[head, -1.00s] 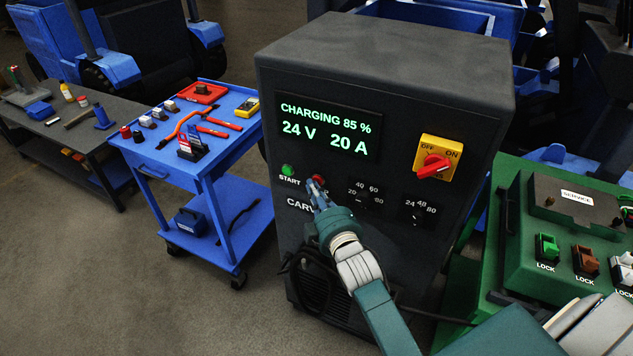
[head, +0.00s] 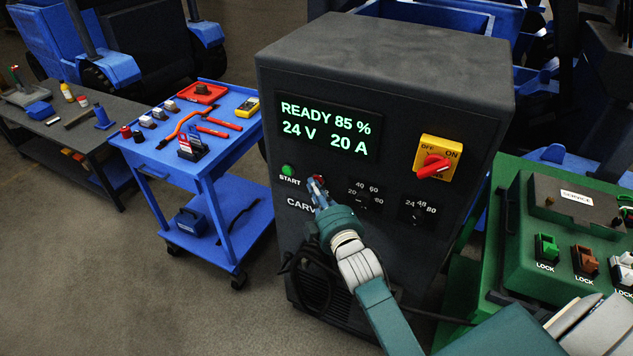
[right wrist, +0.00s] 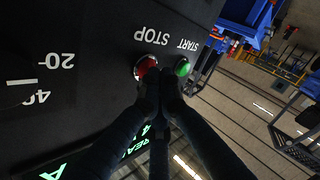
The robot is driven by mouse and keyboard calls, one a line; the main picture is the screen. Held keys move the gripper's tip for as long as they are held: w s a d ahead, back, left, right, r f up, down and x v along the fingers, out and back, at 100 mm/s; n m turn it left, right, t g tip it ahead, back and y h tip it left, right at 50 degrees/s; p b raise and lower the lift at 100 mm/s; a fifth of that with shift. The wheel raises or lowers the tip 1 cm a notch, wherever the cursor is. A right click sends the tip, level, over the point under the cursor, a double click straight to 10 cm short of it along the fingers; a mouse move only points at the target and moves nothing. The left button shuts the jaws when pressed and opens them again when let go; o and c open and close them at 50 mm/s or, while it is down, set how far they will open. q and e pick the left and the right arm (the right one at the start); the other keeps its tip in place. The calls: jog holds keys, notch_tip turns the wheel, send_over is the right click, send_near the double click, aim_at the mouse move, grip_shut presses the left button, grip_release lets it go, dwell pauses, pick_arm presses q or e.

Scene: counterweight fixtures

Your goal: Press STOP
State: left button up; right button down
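The dark charger cabinet (head: 400,110) stands in the middle of the head view. Its screen (head: 327,124) reads "READY 85 %, 24 V, 20 A". The red STOP button (head: 318,180) sits right of the green START button (head: 288,171). In the right wrist view the red STOP button (right wrist: 146,66) and the green START button (right wrist: 182,67) show upside down with their labels. My right gripper (head: 321,191) is at the STOP button, its fingers together; in the right wrist view its fingertips (right wrist: 160,78) overlap the button's edge. Whether they touch it is unclear. My left gripper is out of view.
A yellow and red OFF/ON switch (head: 437,160) is at the cabinet's upper right. A blue tool cart (head: 225,140) stands to the left. A green unit with lock switches (head: 520,215) is at the right. A cable hangs low on the cabinet front.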

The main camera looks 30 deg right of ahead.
jog(key=shift+s+a, duration=0.55)
jog(key=shift+a, duration=0.1)
jog(key=s+a, duration=0.1)
jog(key=a, duration=0.1)
jog(key=s+a+p, duration=0.1)
jog(key=s+a, duration=0.1)
dwell(0.4)
dwell(0.5)
